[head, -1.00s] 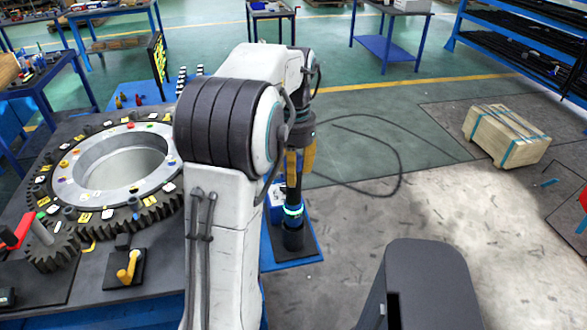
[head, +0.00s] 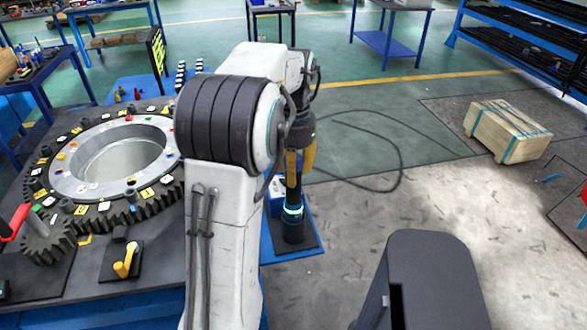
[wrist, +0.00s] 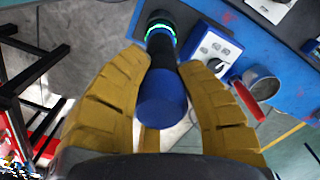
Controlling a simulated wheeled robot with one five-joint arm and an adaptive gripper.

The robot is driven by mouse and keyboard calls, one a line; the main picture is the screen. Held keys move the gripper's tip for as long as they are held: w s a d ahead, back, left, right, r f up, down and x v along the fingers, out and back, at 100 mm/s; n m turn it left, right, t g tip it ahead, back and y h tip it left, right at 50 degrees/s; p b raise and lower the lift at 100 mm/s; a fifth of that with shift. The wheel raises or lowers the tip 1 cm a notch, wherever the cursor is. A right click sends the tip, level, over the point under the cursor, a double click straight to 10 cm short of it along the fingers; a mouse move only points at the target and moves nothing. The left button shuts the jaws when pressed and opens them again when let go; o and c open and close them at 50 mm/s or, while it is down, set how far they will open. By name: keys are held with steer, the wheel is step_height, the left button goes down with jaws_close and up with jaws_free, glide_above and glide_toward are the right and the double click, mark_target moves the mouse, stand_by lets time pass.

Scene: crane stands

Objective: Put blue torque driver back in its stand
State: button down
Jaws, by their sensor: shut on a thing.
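The blue torque driver (wrist: 163,100) shows its round blue end between my gripper's yellow fingers in the wrist view. My gripper (wrist: 166,92) is shut on it. In the head view, my gripper (head: 299,172) points down and the driver's dark shaft (head: 292,194) hangs upright below it. A glowing green ring (head: 293,211) circles its lower end.
A white-faced box (wrist: 211,53) and a metal cup with a red handle (wrist: 258,86) are close to the driver. A large gear ring (head: 118,160) fills the table left of my arm. A wooden crate (head: 508,131) stands on the floor at right, with open floor between.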

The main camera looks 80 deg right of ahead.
steer(key=shift+f, duration=0.4)
steer(key=c, duration=0.8)
jaws_free()
steer(key=shift+c, duration=0.2)
steer(key=shift+o, duration=0.2)
steer(key=shift+f, duration=0.1)
steer(key=shift+r+p, duration=2.15)
steer(key=shift+r, duration=0.45)
step_height(320, 180, up, 12)
